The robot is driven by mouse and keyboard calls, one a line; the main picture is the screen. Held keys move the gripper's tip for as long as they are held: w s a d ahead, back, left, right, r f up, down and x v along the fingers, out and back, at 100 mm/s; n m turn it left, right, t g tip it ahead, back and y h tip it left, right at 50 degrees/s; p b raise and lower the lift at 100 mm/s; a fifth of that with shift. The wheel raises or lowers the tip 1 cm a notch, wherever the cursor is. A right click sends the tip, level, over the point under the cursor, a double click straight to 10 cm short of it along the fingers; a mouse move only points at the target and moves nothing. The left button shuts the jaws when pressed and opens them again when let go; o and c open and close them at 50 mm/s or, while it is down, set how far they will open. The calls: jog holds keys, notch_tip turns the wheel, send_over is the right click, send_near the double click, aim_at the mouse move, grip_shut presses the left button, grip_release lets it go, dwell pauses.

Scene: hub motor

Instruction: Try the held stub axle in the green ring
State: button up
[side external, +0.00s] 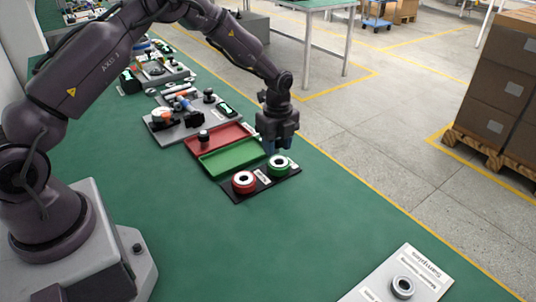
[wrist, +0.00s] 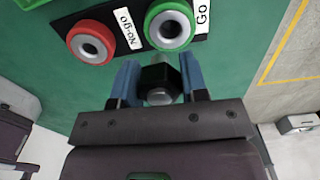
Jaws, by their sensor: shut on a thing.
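The green ring (wrist: 169,27), labelled Go, has a grey metal bore and sits on a black plate beside the red ring (wrist: 91,43), labelled No-go. In the side external view the green ring (side external: 279,166) is at the right of the plate and the red ring (side external: 243,182) at its left. My gripper (wrist: 158,78) has its blue fingers shut on the stub axle (wrist: 157,76), a black part with a grey metal end. In the wrist view it is just below the green ring. In the side external view my gripper (side external: 272,146) hangs just behind the green ring, the axle hidden.
A grey board (side external: 186,124) with several parts is farther back. A white sheet with a grey ring part (side external: 403,286) lies at front right.

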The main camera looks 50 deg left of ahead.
jog(key=shift+w+a+r, duration=0.2)
jog(key=shift+w+r, duration=0.3)
jog(key=shift+w, duration=0.2)
jog(key=shift+s+f+m, duration=0.1)
jog(key=shift+f+m, duration=0.05)
jog(key=shift+m, duration=0.15)
jog(key=shift+f, duration=1.95)
jog(key=shift+f, duration=0.6)
dwell(0.6)
jog(key=o, duration=1.5)
jog(key=shift+r, duration=3.5)
